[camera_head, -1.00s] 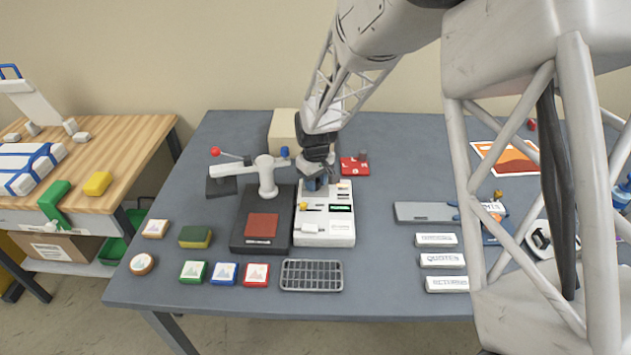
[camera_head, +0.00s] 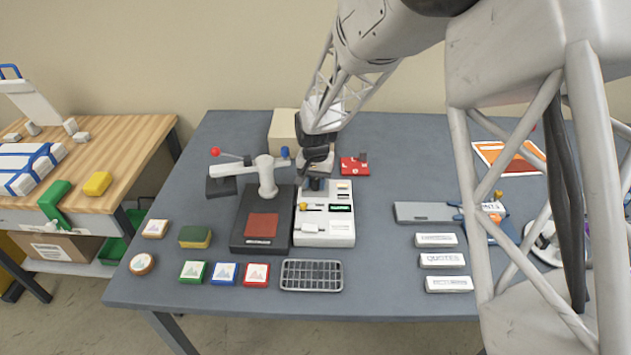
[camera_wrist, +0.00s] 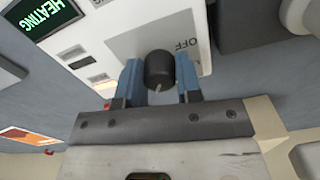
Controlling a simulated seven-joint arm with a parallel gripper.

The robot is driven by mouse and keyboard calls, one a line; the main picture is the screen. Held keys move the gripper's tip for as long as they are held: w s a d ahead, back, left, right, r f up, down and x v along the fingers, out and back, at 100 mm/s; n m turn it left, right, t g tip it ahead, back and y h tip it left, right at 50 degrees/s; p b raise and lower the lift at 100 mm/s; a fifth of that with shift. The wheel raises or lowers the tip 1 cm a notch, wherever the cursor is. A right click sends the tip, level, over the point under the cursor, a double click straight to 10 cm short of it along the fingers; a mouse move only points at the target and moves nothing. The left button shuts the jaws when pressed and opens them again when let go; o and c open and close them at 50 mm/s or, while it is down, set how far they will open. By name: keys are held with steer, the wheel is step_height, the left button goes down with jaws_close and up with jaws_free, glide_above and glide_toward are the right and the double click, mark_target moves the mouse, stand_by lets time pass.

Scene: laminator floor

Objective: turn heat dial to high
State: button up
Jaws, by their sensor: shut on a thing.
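The heat dial (camera_wrist: 160,69) is a black round knob with a pale pointer mark, on a grey plate of the white control unit (camera_head: 342,240). An OFF label shows just right of the dial in the wrist view. A green display (camera_wrist: 45,14) there reads HEATING. My gripper (camera_wrist: 160,80) has its two blue fingers on either side of the dial and is shut on it. In the head view my gripper (camera_head: 316,184) is at the back left of the control unit and hides most of the dial.
A press with a grey arm (camera_head: 235,170) and red-tipped lever stands left of the unit. A red block (camera_head: 355,166) lies just behind it, with a beige box (camera_head: 284,130) at the back. A grid tray (camera_head: 311,275) lies in front.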

mark_target(316, 180)
steer(key=shift+m, duration=0.5)
steer(key=o, duration=0.9)
steer(key=shift+o, duration=0.2)
steer(key=shift+r, duration=0.15)
steer(key=shift+r, duration=3.8)
